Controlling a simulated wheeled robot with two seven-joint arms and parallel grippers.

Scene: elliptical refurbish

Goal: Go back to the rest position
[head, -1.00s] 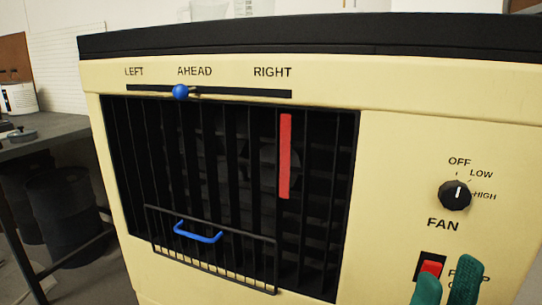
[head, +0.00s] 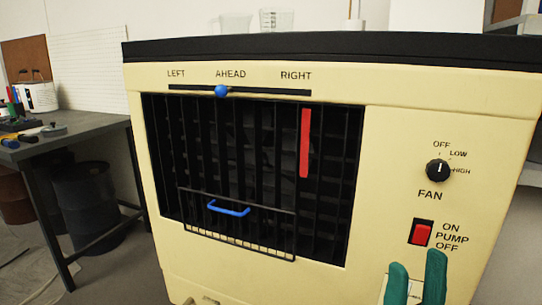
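My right gripper (head: 416,278) shows at the bottom right with two green fingers pointing up. The fingers are a little apart with a gap between them, and I see nothing held there. It is just below the red pump switch (head: 421,233) on the cream cooler (head: 385,130); the fingertips look apart from the switch. The fan knob (head: 437,171) is above the switch. The blue slider knob (head: 222,91) sits near AHEAD. My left gripper is not in the view.
A black grille with a red strip (head: 304,143) and a wire rack with a blue handle (head: 229,208) are on the cooler's front. A dark workbench (head: 75,135) with tools stands at the left, with dark barrels (head: 85,205) beneath. Clear cups (head: 235,23) stand behind the cooler top.

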